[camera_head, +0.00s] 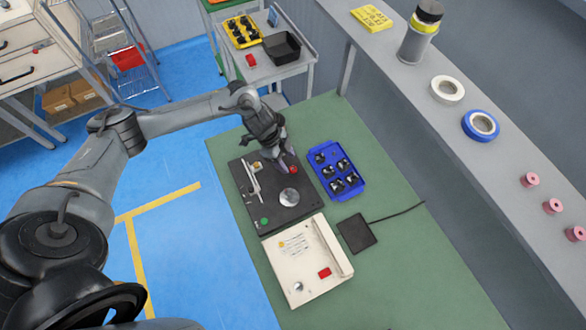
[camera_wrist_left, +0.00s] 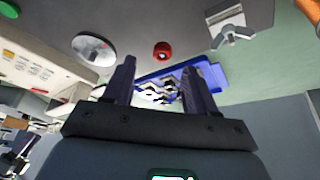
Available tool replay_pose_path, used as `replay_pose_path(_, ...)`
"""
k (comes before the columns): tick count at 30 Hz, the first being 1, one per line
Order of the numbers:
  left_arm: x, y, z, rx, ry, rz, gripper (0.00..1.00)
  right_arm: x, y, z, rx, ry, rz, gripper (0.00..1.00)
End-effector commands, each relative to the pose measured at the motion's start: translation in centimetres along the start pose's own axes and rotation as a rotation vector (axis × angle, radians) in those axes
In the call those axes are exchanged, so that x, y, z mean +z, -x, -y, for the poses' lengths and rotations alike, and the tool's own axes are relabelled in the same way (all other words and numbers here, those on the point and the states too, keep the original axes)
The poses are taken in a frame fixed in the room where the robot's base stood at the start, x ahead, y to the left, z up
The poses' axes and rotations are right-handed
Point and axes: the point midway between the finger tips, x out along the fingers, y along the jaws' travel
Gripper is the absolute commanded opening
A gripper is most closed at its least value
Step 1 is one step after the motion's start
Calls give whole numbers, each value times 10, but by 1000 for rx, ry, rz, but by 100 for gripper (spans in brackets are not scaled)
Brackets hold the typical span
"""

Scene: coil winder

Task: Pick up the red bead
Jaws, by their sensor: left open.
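A small round red piece with a dark centre, which I take for the red bead (camera_head: 293,169), sits on the black plate (camera_head: 262,206) of the winder near its far right corner. In the left wrist view the red bead (camera_wrist_left: 162,50) shows just beyond the fingertips. My left gripper (camera_head: 282,161) is over the far end of the plate, close to the bead. In the wrist view my left gripper (camera_wrist_left: 157,68) has its fingers apart with nothing held between them. I cannot tell the exact height gap. My right gripper is not in view.
A metal disc (camera_head: 289,197) and a green button (camera_head: 264,221) are on the plate. A blue tray (camera_head: 350,191) with several dark parts lies to its right. A white box (camera_head: 300,250) stands in front, beside a dark pad (camera_head: 356,233).

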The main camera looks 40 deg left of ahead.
Motion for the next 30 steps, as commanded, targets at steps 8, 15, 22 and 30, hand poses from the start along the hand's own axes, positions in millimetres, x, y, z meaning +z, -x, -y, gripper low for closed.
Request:
replay_pose_path(8, 0, -36, 3, 2, -1, 1, 57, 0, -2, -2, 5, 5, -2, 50)
replay_pose_path(15, 0, -45, 3, 0, 0, 1, 57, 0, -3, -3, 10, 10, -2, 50)
replay_pose_path(22, 0, -45, 3, 0, -1, 1, 46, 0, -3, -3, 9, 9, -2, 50)
replay_pose_path(30, 0, -45, 3, 0, -1, 1, 4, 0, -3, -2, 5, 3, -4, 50)
